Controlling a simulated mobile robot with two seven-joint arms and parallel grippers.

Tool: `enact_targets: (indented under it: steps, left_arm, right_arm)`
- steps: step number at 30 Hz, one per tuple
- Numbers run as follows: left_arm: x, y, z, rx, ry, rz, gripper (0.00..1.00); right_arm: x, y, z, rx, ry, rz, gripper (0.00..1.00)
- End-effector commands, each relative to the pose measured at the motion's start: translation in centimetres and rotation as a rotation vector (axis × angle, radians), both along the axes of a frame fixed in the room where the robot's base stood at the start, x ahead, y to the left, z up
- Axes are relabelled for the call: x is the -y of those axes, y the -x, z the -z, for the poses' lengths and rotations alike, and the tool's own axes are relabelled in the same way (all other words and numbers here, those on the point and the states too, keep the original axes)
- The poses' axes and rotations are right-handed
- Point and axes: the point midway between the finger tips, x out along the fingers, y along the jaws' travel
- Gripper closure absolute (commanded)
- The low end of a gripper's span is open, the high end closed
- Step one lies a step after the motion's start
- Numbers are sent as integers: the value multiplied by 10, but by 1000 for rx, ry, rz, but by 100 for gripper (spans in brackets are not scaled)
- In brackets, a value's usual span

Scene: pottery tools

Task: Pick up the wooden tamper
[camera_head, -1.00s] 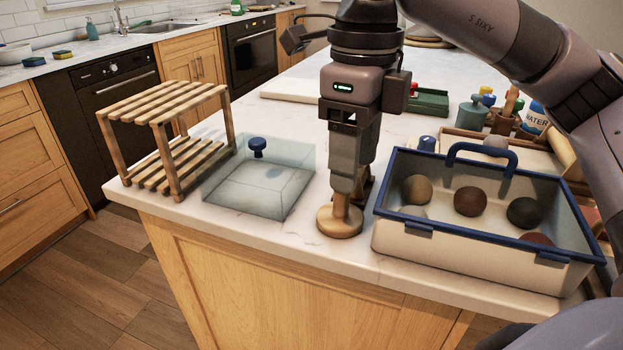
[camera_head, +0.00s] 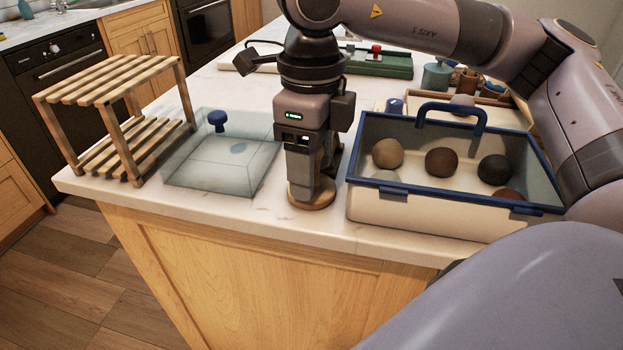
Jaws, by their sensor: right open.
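The wooden tamper stands upright on the white counter, and its round wooden base (camera_head: 312,203) shows under my right gripper (camera_head: 303,192). The gripper points straight down over the tamper, with its fingers low by the base. It is open. The fingers hide the tamper's handle, so I cannot tell whether they touch it. My left gripper is out of view.
A clear box with a blue knob (camera_head: 217,120) stands left of the tamper, with a slatted wooden rack (camera_head: 108,80) beyond. A blue-rimmed bin (camera_head: 420,212) holding several balls stands close on the right. The counter's front edge (camera_head: 270,228) is near.

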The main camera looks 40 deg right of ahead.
Motion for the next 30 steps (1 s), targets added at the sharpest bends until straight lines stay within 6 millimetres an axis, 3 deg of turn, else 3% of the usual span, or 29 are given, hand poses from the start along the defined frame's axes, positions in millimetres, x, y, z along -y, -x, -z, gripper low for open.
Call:
enact_targets:
  steps: [1, 2, 6, 7, 20, 26, 30]
  left_arm:
    - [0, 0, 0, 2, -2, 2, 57]
    - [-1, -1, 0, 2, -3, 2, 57]
    - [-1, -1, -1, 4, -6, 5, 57]
    - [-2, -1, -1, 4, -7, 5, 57]
    - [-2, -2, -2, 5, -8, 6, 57]
    - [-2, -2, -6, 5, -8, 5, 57]
    - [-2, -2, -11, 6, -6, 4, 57]
  right_arm:
    - [0, 0, 0, 0, 0, 0, 41]
    - [0, 0, 0, 0, 0, 0, 48]
    - [0, 0, 0, 0, 0, 0, 93]
    - [0, 0, 0, 0, 0, 0, 100]
    - [0, 0, -8, 2, 1, 0, 100]
    - [-1, -1, -37, 4, -1, 0, 100]
    - [-1, -1, -73, 5, -2, 0, 100]
